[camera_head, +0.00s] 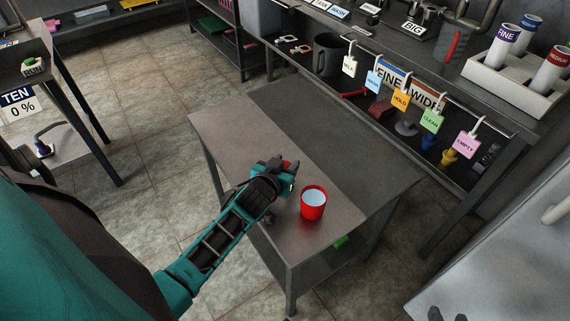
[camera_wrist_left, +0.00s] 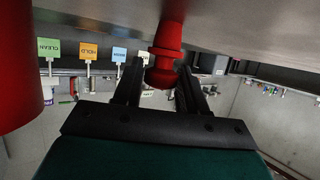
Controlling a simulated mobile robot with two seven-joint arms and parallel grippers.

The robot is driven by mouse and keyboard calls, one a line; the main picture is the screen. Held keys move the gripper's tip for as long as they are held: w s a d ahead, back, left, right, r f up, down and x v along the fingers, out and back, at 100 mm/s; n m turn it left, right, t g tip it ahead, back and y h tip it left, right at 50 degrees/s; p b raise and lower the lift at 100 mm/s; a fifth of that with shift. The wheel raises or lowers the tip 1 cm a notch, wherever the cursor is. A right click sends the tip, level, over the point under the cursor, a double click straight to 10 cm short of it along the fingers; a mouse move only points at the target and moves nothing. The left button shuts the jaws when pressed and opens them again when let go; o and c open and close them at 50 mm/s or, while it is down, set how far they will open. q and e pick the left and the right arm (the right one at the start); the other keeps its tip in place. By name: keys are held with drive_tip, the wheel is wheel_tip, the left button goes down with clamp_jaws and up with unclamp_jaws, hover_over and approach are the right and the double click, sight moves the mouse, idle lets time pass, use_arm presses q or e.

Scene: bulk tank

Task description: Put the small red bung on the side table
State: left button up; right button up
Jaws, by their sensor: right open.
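The side table (camera_head: 225,122) is a grey metal table in the middle of the head view. My left gripper (camera_head: 280,168) is low over its top, left of a red cup. The red bung (camera_wrist_left: 166,52) is between the left gripper's (camera_wrist_left: 160,78) fingertips in the left wrist view, and the fingers look closed on it. Its red end points to the table top; whether it touches the top I cannot tell. In the head view only a bit of the bung (camera_head: 289,164) shows past the gripper.
The red cup (camera_head: 313,204) stands on the table close to the gripper and fills the left edge of the wrist view (camera_wrist_left: 18,60). The table's back half is bare. Behind is a bench (camera_head: 430,90) with hanging coloured tags (camera_head: 400,99) and a tube rack (camera_head: 510,83).

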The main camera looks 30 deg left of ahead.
use_arm(q)
drive_tip(key=o, duration=0.4)
